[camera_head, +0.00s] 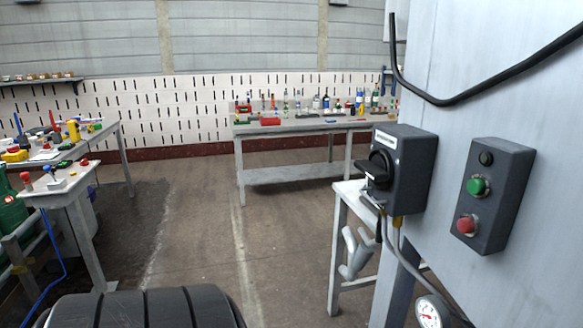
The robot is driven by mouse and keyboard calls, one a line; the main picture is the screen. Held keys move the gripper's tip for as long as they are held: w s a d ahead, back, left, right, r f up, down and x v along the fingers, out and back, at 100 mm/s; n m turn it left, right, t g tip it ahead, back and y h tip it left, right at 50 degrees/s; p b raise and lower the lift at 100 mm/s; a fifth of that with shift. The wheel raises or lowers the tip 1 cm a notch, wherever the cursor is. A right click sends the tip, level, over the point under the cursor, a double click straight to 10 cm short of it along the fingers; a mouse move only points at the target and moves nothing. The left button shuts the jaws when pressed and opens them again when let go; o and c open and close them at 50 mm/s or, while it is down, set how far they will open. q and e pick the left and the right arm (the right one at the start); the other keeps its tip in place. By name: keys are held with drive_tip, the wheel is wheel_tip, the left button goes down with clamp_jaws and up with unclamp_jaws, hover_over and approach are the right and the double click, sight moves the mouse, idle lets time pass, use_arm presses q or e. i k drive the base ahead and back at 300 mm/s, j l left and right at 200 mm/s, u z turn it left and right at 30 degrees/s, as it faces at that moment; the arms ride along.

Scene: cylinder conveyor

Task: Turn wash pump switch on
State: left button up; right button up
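A dark grey switch box (412,172) with a small white label is mounted on the side of the pale grey cabinet at the right. I cannot read the label, so I cannot confirm that it is the wash pump switch. A black rotary knob (378,168) sticks out of its left face. The knob's exact setting is hard to tell from this angle.
A button box with a green button (478,186) and a red button (467,225) is right of the switch. Cables hang below the switch, near a gauge (431,312). A small table (345,200) stands behind. Workbenches stand left and back; the middle floor is clear.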

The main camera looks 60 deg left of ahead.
sight(377, 169)
drive_tip(key=j+u, duration=0.1)
drive_tip(key=u, duration=1.45)
